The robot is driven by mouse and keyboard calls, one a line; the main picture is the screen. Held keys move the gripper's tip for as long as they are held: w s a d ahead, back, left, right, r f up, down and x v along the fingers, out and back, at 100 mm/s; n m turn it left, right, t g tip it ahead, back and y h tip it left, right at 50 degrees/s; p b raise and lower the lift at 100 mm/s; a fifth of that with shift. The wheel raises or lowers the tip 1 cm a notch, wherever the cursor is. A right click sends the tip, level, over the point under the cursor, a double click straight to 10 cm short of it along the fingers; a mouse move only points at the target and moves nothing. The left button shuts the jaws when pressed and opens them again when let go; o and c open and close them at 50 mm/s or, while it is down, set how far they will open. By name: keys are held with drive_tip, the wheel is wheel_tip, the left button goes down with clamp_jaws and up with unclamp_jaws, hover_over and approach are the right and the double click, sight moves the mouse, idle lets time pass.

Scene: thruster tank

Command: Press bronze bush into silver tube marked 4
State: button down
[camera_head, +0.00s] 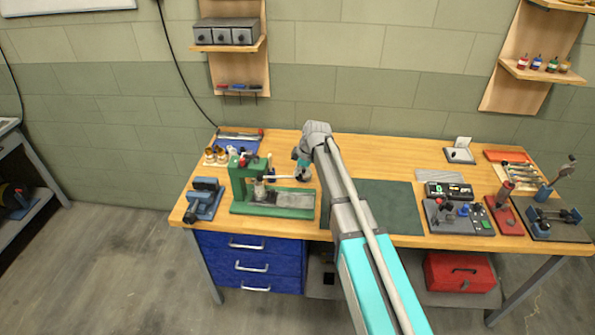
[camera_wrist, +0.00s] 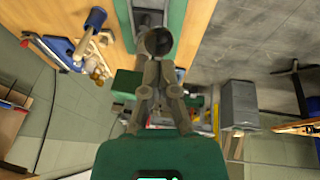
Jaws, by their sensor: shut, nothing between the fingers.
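A green press (camera_head: 239,185) stands at the left of the bench. A small silver cylinder (camera_head: 259,189) is under its ram; I cannot read a mark on it or see a bush in it. A pale lever (camera_head: 279,177) reaches right from the press towards my gripper (camera_head: 303,174). In the wrist view my gripper (camera_wrist: 158,62) is shut and empty, its tips close to a dark round knob (camera_wrist: 158,42); I cannot tell whether they touch. Small bronze pieces (camera_head: 215,156) stand behind the press, too small to identify; they also show in the wrist view (camera_wrist: 97,74).
A blue vise (camera_head: 204,199) stands left of the press. A dark green mat (camera_head: 388,207) lies right of my arm, mostly clear. A control box (camera_head: 458,216), a red fixture (camera_head: 504,214) and another fixture (camera_head: 552,217) fill the right end.

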drive_tip(key=shift+d+f+b, duration=0.15)
drive_tip(key=shift+f+b, duration=0.3)
drive_tip(key=shift+f, duration=0.1)
drive_tip(key=shift+d, duration=0.1)
drive_tip(key=shift+r, duration=0.2)
drive_tip(key=shift+s+a+r+p, duration=0.1)
drive_tip(key=shift+a+r+p, duration=0.2)
drive_tip(key=shift+r+p, duration=0.65)
drive_tip(key=a+p+v, duration=0.1)
drive_tip(key=p+v, duration=1)
drive_tip(key=shift+s+r, duration=0.15)
drive_tip(key=shift+s, duration=0.1)
